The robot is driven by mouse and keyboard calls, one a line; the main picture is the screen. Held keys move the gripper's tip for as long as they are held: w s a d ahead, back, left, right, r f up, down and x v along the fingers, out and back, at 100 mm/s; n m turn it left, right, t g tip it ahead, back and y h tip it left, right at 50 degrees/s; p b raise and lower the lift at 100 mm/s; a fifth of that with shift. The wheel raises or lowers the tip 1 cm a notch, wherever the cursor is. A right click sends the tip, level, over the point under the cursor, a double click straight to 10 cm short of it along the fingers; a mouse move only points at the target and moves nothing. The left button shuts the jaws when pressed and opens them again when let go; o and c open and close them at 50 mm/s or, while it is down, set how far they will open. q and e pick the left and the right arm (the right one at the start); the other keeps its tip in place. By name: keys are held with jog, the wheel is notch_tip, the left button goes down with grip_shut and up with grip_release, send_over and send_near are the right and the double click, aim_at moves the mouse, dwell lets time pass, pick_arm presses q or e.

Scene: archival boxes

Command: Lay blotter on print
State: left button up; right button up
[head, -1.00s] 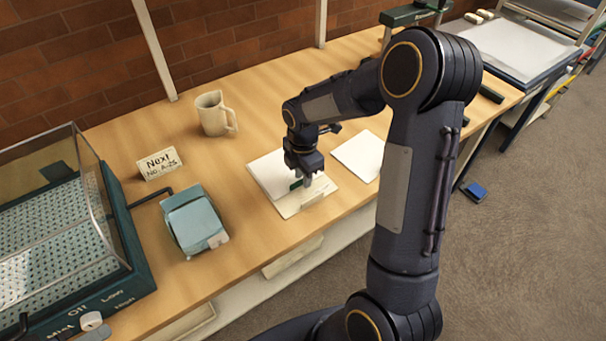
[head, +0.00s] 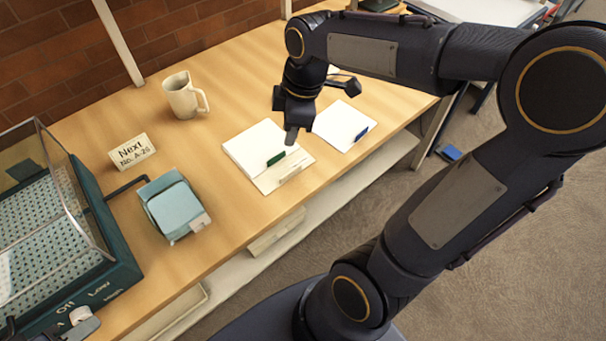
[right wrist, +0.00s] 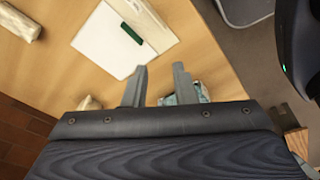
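A white sheet (head: 258,146) with a green tab (head: 276,159) lies on a cream backing on the table; it also shows in the right wrist view (right wrist: 105,38). A second white sheet (head: 340,122) with a blue tab lies to its right. I cannot tell for sure which is the blotter and which the print. My right gripper (head: 292,135) is above the green-tabbed sheet near its right edge. In the right wrist view its two fingers (right wrist: 160,85) stand apart with nothing between them.
A cream mug (head: 183,97), a "Next" card (head: 132,151) and a teal box (head: 174,207) stand to the left. A clear-lidded teal unit (head: 105,285) fills the far left. Bare table lies between the mug and the sheets. A blue object (head: 451,152) lies on the floor.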

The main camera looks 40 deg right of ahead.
jog(key=s+a+f+m+t+y, duration=0.1)
jog(key=s+a+m, duration=0.5)
jog(key=s+m, duration=0.7)
jog(key=s+t+y, duration=0.1)
jog(key=t, duration=0.1)
jog(key=shift+m+t, duration=0.3)
jog(key=shift+t, duration=0.1)
jog(key=shift+d, duration=0.15)
